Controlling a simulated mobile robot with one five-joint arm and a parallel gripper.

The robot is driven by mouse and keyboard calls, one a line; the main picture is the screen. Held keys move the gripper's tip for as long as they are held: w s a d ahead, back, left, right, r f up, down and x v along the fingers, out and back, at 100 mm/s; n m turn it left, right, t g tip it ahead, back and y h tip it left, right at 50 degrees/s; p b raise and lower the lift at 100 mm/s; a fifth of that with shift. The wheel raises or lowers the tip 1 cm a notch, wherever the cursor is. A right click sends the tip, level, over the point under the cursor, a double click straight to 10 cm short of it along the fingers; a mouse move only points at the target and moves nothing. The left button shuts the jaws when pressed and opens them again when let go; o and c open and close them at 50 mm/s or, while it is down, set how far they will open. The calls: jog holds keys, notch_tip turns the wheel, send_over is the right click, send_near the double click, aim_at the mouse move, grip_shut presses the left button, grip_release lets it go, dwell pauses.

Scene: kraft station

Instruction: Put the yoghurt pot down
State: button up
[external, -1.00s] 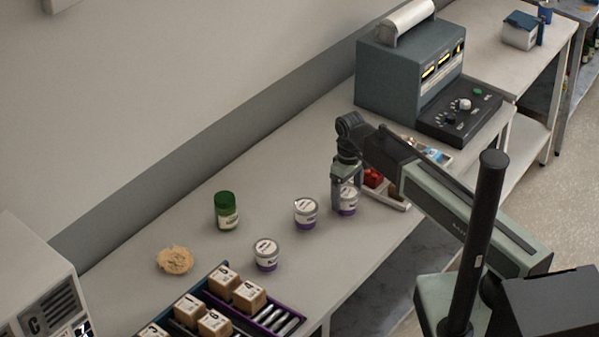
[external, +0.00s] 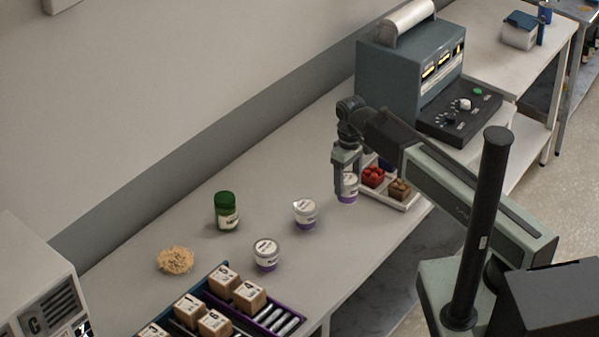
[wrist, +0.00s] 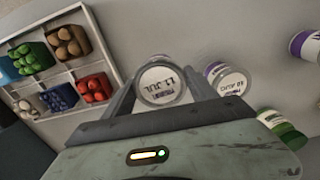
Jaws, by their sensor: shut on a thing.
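My gripper (external: 347,186) points down over the bench, its two fingers shut on a white yoghurt pot with a purple base (external: 349,190). In the wrist view this pot (wrist: 162,82) sits upright between the fingers (wrist: 162,92), its lid facing the camera. The pot is just left of a divided tray; I cannot tell whether its base touches the bench. Two similar pots stand on the bench to the left, a nearer one (external: 266,254) and a farther one (external: 305,213).
The white divided tray (external: 405,207) holds red and brown items, with more compartments in the wrist view (wrist: 107,55). A green-capped jar (external: 227,210), a tan heap (external: 175,260) and a rack of small boxes (external: 262,318) are leftward. A grey machine (external: 390,75) stands behind. Bench between jar and gripper is mostly clear.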

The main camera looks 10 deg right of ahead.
aim_at(348, 178)
notch_tip(348, 178, up, 5)
jog(key=p, duration=0.3)
jog(key=shift+r+p, duration=0.15)
jog(key=shift+p, duration=0.15)
jog(key=shift+w+d+f+b, duration=0.1)
jog(key=shift+f+b, duration=0.2)
jog(key=w+d+f+m+b, duration=0.1)
jog(key=w+d+f+b, duration=0.3)
jog(key=f+b, duration=0.1)
jog(key=w+a+f+b, duration=0.1)
jog(key=w+a, duration=0.1)
jog(key=w, duration=0.2)
jog(key=w+a+f+b, duration=0.1)
jog(key=w+f+b, duration=0.1)
jog(key=w, duration=0.3)
jog(key=w+a+f+b, duration=0.1)
jog(key=w+a+f, duration=0.1)
jog(key=w, duration=0.3)
jog(key=shift+w+a+b, duration=0.1)
jog(key=shift+a+b, duration=0.2)
jog(key=shift+b, duration=0.1)
jog(key=shift+r, duration=0.35)
jog(key=shift+f, duration=0.25)
jog(key=o, duration=1.5)
